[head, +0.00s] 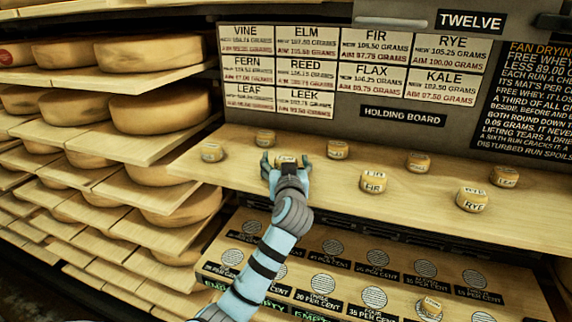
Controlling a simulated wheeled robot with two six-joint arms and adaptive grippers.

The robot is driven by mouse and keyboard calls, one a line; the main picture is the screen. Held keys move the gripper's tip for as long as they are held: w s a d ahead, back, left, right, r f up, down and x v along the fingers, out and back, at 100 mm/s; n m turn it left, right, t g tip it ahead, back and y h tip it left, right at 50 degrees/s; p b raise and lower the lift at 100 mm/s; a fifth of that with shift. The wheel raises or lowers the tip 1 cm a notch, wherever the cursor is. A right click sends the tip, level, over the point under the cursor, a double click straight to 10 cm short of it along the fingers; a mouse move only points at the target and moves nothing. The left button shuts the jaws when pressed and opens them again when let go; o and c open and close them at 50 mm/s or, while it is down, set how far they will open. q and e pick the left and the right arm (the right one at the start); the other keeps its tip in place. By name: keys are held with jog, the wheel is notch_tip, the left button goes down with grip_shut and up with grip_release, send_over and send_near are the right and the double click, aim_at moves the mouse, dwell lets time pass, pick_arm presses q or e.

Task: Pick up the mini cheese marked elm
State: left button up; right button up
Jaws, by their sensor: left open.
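My left gripper (286,161) is open over the wooden shelf (420,192), one finger on each side of a small yellow mini cheese (287,159). That cheese is partly hidden by the gripper and its label is too small to read. I cannot tell whether the fingers touch it. Other mini cheeses stand on the shelf: one marked fir (373,182), one marked rye (472,199), and several with unreadable labels, such as one at the left end (212,152) and one behind the gripper (265,138). I cannot tell by label which is elm. My right gripper is out of view.
A holding board (400,118) with name cards, including elm (306,41), stands behind the shelf. Large cheese wheels (160,110) fill racks at the left. Below is a panel (400,292) with round pads and percent labels; one mini cheese (430,307) sits on it.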

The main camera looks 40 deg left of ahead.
pick_arm(q)
jog(key=shift+s+d, duration=0.1)
jog(key=c, duration=1.3)
